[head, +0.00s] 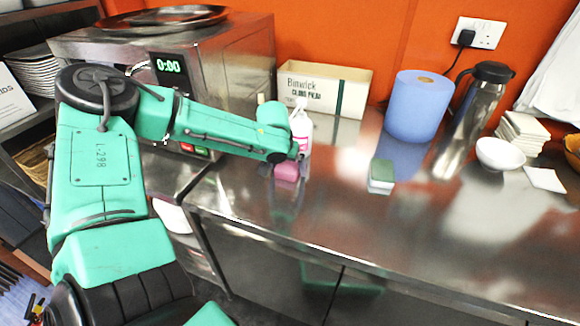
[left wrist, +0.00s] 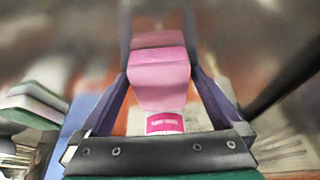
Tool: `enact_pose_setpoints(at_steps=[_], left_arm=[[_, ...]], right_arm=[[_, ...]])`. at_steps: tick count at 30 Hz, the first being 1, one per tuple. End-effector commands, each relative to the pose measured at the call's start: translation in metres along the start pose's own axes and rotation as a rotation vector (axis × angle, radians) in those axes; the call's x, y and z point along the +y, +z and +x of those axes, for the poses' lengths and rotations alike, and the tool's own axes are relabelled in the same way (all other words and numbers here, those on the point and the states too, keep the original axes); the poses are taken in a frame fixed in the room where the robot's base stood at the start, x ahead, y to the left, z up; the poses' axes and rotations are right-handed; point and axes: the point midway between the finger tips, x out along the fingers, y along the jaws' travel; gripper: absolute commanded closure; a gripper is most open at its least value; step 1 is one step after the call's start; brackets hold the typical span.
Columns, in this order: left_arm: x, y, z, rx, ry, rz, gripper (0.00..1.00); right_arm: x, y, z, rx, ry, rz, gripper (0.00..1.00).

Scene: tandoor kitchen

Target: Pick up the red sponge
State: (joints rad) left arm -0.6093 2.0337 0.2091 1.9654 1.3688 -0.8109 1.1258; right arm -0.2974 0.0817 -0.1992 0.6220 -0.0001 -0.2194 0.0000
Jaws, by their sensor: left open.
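The red sponge, pinkish in colour, stands on the steel counter just below the end of my left arm in the head view (head: 287,172). It also shows in the left wrist view (left wrist: 158,80), between the two fingers of my left gripper (left wrist: 158,62). The gripper is open, with one finger on each side of the sponge; I cannot tell whether either finger touches it. In the head view the fingers are mostly hidden by my wrist. My right gripper is not in view.
A white bottle with a pink label (head: 301,125) stands close behind the sponge. A green-and-white sponge (head: 381,176) lies to the right. A blue paper roll (head: 416,106), a cardboard box (head: 350,92) and a steel flask (head: 470,125) stand farther back. The front counter is clear.

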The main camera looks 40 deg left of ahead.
Motion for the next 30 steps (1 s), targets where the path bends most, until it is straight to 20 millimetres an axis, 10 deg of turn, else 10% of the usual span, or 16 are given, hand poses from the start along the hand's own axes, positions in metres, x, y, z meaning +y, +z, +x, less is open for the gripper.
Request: enact_pose_setpoints(at_steps=[2,9,20,30], left_arm=[[0.0,0.0,0.0,0.0,0.0,0.0,0.0],[0.0,0.0,-0.001,0.0,0.0,0.0,0.8],[0.003,-0.001,-0.008,0.003,0.002,-0.001,0.8],[0.003,-0.024,-0.063,0.005,0.001,-0.002,0.8]], right_arm=[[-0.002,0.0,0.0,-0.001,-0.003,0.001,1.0],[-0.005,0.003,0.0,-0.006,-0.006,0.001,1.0],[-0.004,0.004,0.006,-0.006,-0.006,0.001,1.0],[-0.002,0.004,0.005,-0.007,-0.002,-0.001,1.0]])
